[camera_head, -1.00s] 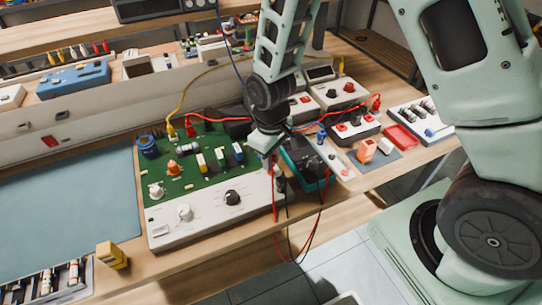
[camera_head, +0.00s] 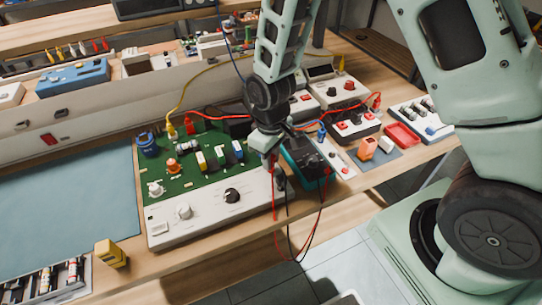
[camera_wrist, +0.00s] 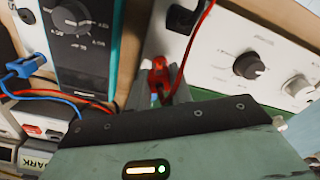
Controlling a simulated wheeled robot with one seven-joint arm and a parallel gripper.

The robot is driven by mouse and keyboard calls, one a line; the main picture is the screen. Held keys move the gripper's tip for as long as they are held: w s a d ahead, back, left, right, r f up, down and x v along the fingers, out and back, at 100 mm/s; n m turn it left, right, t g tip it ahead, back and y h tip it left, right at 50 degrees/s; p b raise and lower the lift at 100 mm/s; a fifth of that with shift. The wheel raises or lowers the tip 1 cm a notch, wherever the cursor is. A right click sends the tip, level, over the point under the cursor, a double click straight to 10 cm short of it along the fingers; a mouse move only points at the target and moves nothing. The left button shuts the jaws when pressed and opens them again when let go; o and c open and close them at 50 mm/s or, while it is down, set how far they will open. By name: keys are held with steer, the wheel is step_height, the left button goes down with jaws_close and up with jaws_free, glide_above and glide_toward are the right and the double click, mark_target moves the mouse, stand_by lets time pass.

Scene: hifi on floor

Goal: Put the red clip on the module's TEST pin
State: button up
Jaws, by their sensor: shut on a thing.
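The module is a green circuit board (camera_head: 190,182) with a white front panel (camera_head: 205,208) carrying two knobs. My gripper (camera_head: 272,158) is over the right edge of the module, beside the multimeter. In the wrist view my gripper (camera_wrist: 160,98) is shut on the red clip (camera_wrist: 158,75), with its red lead running up from it. The red lead (camera_head: 273,190) hangs from the gripper down past the table edge in the head view. The clip itself is mostly hidden there by the arm. I cannot make out which pin is TEST.
A dark multimeter with teal sides (camera_head: 306,158) stands just right of the gripper. Yellow (camera_head: 171,131) and red (camera_head: 189,127) clips sit at the board's back edge, with cables running right. A yellow block (camera_head: 110,253) lies in front left. The blue-grey mat (camera_head: 65,210) is clear.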

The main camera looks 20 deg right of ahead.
steer(key=shift+f, duration=0.4)
stand_by(0.3)
steer(key=o, duration=0.9)
steer(key=shift+r, duration=0.1)
step_height(320, 180, up, 17)
steer(key=shift+r+b, duration=0.1)
steer(key=shift+b, duration=0.55)
steer(key=shift+n+y, duration=0.3)
steer(key=shift+n, duration=0.6)
steer(key=s+a, duration=0.2)
steer(key=s, duration=0.4)
steer(key=s+a, duration=0.2)
steer(key=s, duration=0.5)
steer(key=s+a, duration=0.2)
steer(key=s, duration=0.5)
steer(key=shift+a+r, duration=0.15)
steer(key=shift+r, duration=0.15)
